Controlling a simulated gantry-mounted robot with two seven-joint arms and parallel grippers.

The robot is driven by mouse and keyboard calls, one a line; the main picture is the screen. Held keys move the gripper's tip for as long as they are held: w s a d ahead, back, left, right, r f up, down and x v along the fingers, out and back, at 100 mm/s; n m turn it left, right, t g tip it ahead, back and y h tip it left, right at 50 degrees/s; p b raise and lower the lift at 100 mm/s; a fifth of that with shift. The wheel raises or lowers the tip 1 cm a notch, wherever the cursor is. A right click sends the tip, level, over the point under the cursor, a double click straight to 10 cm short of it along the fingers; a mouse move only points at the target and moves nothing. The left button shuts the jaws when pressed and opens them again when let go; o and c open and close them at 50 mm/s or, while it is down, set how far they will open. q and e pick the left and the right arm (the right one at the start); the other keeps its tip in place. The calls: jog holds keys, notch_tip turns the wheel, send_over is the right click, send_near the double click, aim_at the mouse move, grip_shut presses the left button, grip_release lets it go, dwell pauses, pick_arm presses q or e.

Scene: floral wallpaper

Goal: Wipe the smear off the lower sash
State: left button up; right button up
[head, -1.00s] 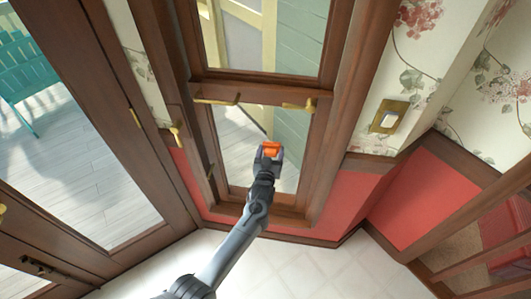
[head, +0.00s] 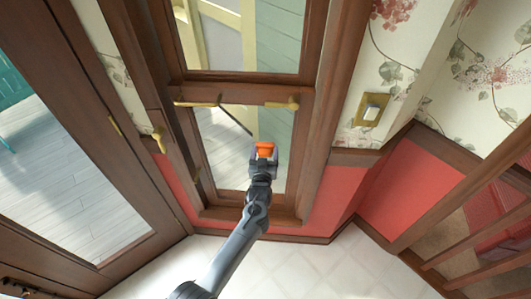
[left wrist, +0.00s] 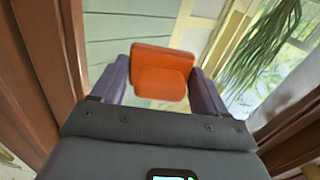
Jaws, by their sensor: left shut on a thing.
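The lower sash (head: 300,178) is a brown wooden frame around a glass pane (head: 228,165), below the upper sash. My left gripper (head: 263,156) is in front of the pane, right of its middle. It is shut on an orange block-like wiper (head: 265,148), which also shows between the purple fingers in the left wrist view (left wrist: 160,75). The wiper is at or close to the glass; I cannot tell whether it touches. I cannot make out a smear on the glass; part of the pane is hidden behind the gripper and arm. My right gripper is not in view.
Brass handles (head: 282,104) sit on the rail above the lower pane. A glazed door (head: 75,180) stands at left. A light switch (head: 371,109) is on the floral wall at right, above red panelling (head: 410,190). A wooden railing (head: 470,235) is at lower right.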

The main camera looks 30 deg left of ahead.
pick_arm(q)
jog(key=shift+s+a+r+p, duration=0.1)
jog(key=shift+s+a+p, duration=0.45)
jog(key=shift+a, duration=0.75)
jog(key=shift+s+a+f+p, duration=0.1)
jog(key=shift+s+a+p, duration=0.4)
jog(key=shift+a, duration=0.85)
jog(key=shift+s+a+r+p, duration=0.1)
jog(key=shift+s+a+p, duration=0.45)
jog(key=shift+a, duration=0.75)
jog(key=shift+s+a+p, duration=0.15)
jog(key=shift+s+a, duration=0.15)
jog(key=shift+a, duration=0.45)
jog(key=shift+s+a+p, duration=0.15)
jog(key=shift+s+a, duration=0.1)
jog(key=shift+a, duration=0.45)
jog(key=shift+s+a+p, duration=0.15)
jog(key=shift+s+a, duration=0.15)
jog(key=shift+a, duration=0.45)
jog(key=shift+s+d+r+p, duration=0.15)
jog(key=shift+s+p, duration=0.45)
jog(key=shift+p, duration=0.25)
jog(key=p, duration=0.3)
send_near(231, 143)
jog(key=shift+w, duration=0.35)
